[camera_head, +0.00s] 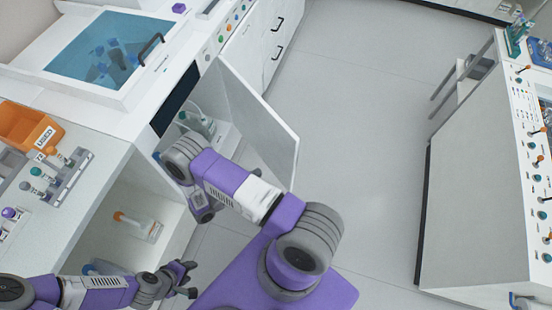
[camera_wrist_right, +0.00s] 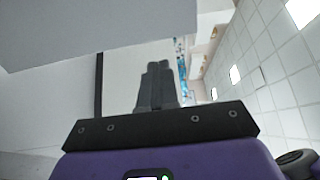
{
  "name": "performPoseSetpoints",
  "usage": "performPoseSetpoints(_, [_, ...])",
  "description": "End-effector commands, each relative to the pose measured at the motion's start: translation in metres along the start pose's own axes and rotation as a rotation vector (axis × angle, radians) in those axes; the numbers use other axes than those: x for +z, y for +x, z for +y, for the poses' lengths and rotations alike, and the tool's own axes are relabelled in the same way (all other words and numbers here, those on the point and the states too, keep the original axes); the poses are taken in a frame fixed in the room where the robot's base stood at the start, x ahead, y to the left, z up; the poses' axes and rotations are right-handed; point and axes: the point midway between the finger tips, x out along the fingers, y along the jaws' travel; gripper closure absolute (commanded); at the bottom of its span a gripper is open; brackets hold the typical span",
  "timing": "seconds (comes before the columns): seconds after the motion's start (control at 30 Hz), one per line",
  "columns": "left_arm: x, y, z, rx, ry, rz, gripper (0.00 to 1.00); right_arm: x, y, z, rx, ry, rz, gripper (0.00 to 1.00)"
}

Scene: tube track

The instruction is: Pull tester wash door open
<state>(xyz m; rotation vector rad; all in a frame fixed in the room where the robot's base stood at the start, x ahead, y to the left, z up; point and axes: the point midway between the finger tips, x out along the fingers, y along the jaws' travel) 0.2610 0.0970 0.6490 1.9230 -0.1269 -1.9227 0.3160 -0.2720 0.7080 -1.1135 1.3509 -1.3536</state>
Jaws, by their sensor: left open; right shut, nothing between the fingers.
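The wash door (camera_head: 258,122) is a grey-white panel on the front of the white tester (camera_head: 185,30). It stands swung out from the cabinet, with its inside face and part of the opening in view. Bottles with tubing (camera_head: 202,122) stand inside. My right arm reaches across in front of the opening. My right gripper (camera_head: 204,214) points down, left of and below the door, apart from it. In the right wrist view its fingers (camera_wrist_right: 157,84) are shut with nothing between them. My left gripper (camera_head: 188,279) is open and empty at the lower left, beside the counter.
An open compartment (camera_head: 135,205) below the left counter holds an orange-capped bottle (camera_head: 133,219). An orange bin (camera_head: 30,127) and a tube rack (camera_head: 68,180) stand on the counter. The floor (camera_head: 360,120) right of the door is clear up to another cabinet (camera_head: 475,190).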

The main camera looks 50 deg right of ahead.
Motion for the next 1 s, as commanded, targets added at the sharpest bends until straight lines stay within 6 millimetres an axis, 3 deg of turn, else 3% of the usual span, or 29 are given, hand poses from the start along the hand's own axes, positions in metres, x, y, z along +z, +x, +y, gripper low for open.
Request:
performPoseSetpoints(0.17, [0.000, 0.002, -0.001, 0.000, 0.000, 0.000, 0.57, -0.002, 0.025, 0.000, 0.000, -0.003, 0.007, 1.00])
performPoseSetpoints(0.6, [0.000, 0.009, -0.003, 0.000, 0.000, 0.000, 0.57, -0.002, 0.114, 0.001, 0.002, 0.001, 0.009, 1.00])
performPoseSetpoints(0.8, [0.000, 0.011, -0.004, 0.000, 0.000, 0.000, 0.57, -0.002, 0.134, 0.001, 0.002, 0.001, 0.008, 1.00])
performPoseSetpoints(1.0, [-0.001, 0.011, -0.004, 0.000, 0.000, 0.000, 0.57, -0.002, 0.137, 0.001, 0.003, 0.001, 0.005, 1.00])
